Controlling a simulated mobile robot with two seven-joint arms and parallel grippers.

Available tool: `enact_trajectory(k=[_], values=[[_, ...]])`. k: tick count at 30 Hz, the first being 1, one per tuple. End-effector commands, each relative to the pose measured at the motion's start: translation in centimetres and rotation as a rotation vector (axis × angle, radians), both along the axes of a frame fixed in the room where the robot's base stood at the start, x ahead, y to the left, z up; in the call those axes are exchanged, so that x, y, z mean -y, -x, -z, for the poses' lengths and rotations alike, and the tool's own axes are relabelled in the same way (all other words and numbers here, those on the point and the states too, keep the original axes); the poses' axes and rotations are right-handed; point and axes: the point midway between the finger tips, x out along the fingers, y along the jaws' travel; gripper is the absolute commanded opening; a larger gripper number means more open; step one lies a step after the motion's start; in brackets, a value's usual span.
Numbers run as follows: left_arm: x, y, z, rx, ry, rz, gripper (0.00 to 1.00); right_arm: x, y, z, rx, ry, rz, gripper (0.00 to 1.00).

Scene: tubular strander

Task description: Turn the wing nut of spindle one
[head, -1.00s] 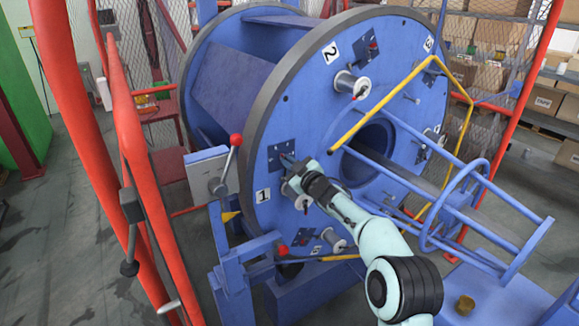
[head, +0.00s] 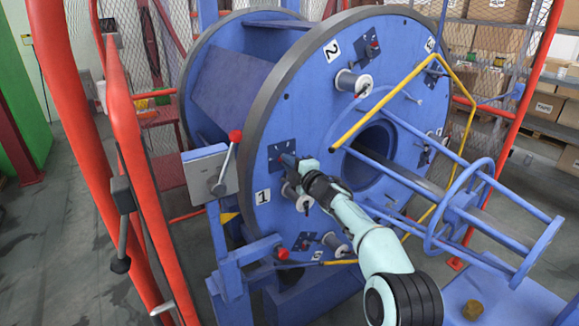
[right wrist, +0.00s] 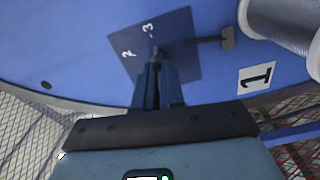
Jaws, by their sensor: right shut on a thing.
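The wing nut of spindle one (right wrist: 156,51) is a small grey part in the middle of a dark plate marked 2 and 3 (right wrist: 181,22); the fingers mostly hide it. My right gripper (right wrist: 155,72) is shut on it, its fingers pointing at the plate. In the head view my right gripper (head: 286,160) reaches the plate (head: 278,153) beside the label 1 (head: 262,196) on the blue disc (head: 300,110). The spool of spindle one (right wrist: 290,22) is at the upper right of the right wrist view. My left gripper is not in view.
A red-knobbed lever (head: 228,160) stands just left of the disc. A yellow bent bar (head: 390,98) and a blue tube frame (head: 480,200) stick out right of my arm. Red posts (head: 140,170) stand at the left. A dark T-shaped part (right wrist: 226,39) lies beside the plate.

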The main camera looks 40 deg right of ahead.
Motion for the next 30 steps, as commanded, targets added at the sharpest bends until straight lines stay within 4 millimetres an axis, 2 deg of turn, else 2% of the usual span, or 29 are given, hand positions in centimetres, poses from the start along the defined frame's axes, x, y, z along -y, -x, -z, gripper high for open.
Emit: enact_trajectory(k=[10, 26, 27, 28, 30], values=[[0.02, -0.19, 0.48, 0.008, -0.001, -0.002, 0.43, 0.01, 0.0, 0.07, -0.015, 0.127, 0.001, 0.0], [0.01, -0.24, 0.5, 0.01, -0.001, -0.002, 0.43, 0.04, 0.01, 0.03, -0.018, 0.148, 0.001, 0.0], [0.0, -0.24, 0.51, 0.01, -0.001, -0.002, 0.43, 0.04, 0.01, 0.03, -0.018, 0.148, 0.001, 0.21], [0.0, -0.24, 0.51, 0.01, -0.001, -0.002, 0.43, 0.04, 0.01, 0.03, -0.017, 0.147, 0.001, 0.31], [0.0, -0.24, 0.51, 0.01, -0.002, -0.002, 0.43, 0.04, 0.01, 0.03, -0.017, 0.147, 0.001, 0.34]])
